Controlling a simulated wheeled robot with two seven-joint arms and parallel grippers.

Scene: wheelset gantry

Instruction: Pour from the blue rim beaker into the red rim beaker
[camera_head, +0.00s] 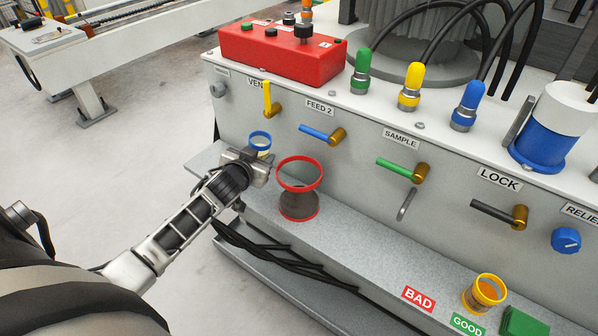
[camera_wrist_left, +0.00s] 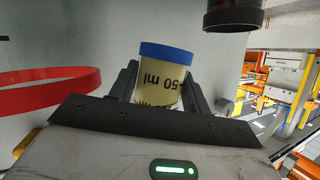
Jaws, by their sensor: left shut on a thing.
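The blue rim beaker (camera_head: 260,141) shows behind my left gripper (camera_head: 257,166) in the head view, with its blue rim up and its lower part hidden. In the left wrist view the beaker (camera_wrist_left: 166,78) stands between the fingers (camera_wrist_left: 160,88), which are shut on it. It has a pale yellow body and inverted "50 ml" print. The red rim beaker (camera_head: 299,205) stands upright on the grey ledge just right of my left gripper; its lower body looks dark. Its red rim (camera_wrist_left: 60,88) shows at the left of the left wrist view. My right gripper is out of view.
A grey panel with valve levers (camera_head: 405,169) rises behind the ledge (camera_head: 370,262). A yellow-rimmed beaker (camera_head: 485,292) stands at the right, near the BAD (camera_head: 419,299) and GOOD (camera_head: 467,325) labels and a green block (camera_head: 526,323).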

